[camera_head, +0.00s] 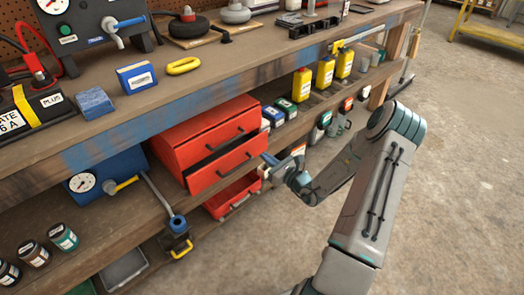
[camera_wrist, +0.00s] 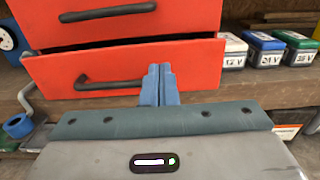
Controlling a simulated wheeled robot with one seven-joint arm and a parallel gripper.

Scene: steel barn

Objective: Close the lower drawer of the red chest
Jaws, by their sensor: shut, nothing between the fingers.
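The red chest (camera_head: 205,125) stands on the shelf below the bench top; its upper part also shows in the wrist view (camera_wrist: 190,12). Its lower drawer (camera_head: 228,172) is pulled out a little, with a dark gap above its front. My gripper (camera_head: 268,160) is shut and empty at the right part of this drawer front. Its blue fingertips (camera_wrist: 160,70) overlap the front, right of the handle; I cannot tell whether they touch.
Small battery packs (camera_wrist: 265,50) stand right of the chest, and yellow bottles (camera_head: 325,72) stand further right. A blue gauge box (camera_head: 108,178) is at its left. A red bin (camera_head: 232,197) sits below.

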